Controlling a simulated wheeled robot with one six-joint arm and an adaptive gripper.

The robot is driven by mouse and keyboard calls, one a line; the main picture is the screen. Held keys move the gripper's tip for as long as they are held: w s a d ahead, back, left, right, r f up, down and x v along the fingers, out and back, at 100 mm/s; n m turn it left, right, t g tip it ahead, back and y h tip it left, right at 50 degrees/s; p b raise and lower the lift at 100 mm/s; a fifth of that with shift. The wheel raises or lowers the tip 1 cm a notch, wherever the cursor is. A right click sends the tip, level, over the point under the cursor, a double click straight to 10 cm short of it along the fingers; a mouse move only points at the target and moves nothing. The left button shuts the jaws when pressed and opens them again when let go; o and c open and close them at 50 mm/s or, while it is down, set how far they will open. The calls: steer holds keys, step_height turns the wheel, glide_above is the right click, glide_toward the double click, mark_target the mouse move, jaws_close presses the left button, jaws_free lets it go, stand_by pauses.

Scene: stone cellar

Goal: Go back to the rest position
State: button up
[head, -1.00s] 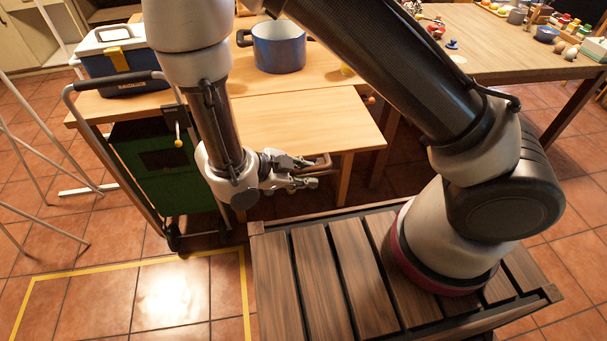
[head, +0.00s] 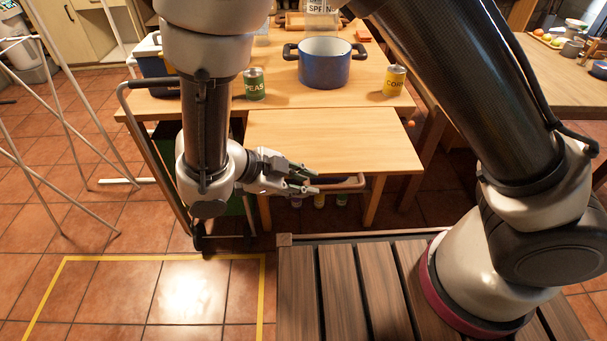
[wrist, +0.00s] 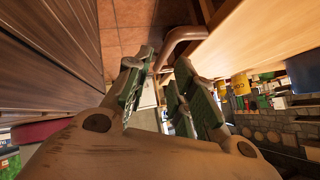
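My gripper (head: 312,183) hangs in front of the wooden table (head: 330,135), a little below its top and level with a brown curved rail (head: 345,185). In the wrist view my gripper (wrist: 158,95) has its two green-padded fingers apart, with nothing seen between them. The brown rail (wrist: 180,38) shows just beyond the fingertips; I cannot tell whether they touch it. My arm is bent, with the forearm hanging down at the picture's left of centre.
On the table stand a blue pot (head: 324,66), a green peas can (head: 254,84) and a yellow corn can (head: 394,80). Yellow-taped floor (head: 100,295) is clear.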

steer(key=s+d+r+n+y, duration=0.2)
steer(key=d+r+n+y, duration=0.2)
steer(key=d+r+n, duration=0.6)
steer(key=s+d+r+n+y, duration=0.3)
steer(key=d+r+n+y, duration=0.2)
steer(key=d+r+n, duration=0.5)
steer(key=d+r, duration=0.3)
steer(key=d, duration=0.4)
steer(key=d+r, duration=0.3)
steer(key=d, duration=0.4)
steer(key=shift+d+r+t, duration=0.2)
steer(key=shift+r+t, duration=0.15)
steer(key=shift+t, duration=0.05)
